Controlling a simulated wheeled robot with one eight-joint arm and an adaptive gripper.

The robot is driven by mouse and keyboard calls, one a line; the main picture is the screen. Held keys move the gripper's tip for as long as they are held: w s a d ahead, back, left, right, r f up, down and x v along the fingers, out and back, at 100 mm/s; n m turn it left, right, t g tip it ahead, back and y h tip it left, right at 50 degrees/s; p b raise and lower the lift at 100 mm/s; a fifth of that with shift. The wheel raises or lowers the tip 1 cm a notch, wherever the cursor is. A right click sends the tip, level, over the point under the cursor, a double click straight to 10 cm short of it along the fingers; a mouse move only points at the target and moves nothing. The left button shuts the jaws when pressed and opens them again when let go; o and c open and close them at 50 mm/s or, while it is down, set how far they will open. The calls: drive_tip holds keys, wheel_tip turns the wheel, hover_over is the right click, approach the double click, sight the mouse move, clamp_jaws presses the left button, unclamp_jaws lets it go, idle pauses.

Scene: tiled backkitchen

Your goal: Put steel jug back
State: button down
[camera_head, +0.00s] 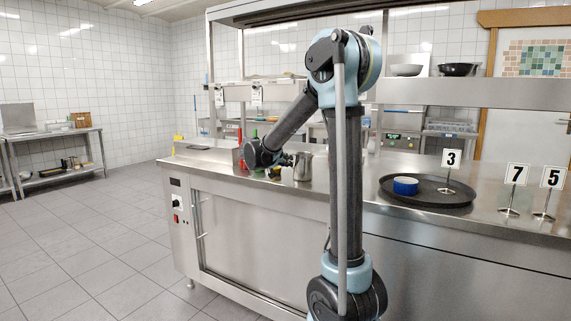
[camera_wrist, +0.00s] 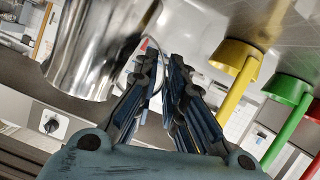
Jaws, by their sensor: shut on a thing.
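The steel jug (camera_head: 303,168) is at the front part of the steel counter (camera_head: 400,160), left of my upright arm, and looks upright. I cannot tell whether its base touches the counter. My gripper (camera_head: 287,160) is at its left side. In the wrist view the shiny jug (camera_wrist: 95,45) fills the upper left, and my gripper (camera_wrist: 160,75) is shut on its thin curved handle (camera_wrist: 157,60). The fingers partly hide the handle.
Yellow (camera_wrist: 232,60), green (camera_wrist: 290,92) and red (camera_wrist: 308,150) handled items stand close beside my gripper. A black round tray (camera_head: 430,200) holds a blue round item (camera_head: 405,186) and a number 3 sign (camera_head: 450,160). Number signs 7 (camera_head: 516,176) and 5 (camera_head: 552,180) stand farther right.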

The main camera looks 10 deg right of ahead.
drive_tip(key=shift+f, duration=0.1)
drive_tip(key=c, duration=1.6)
unclamp_jaws()
drive_tip(key=shift+a, duration=0.1)
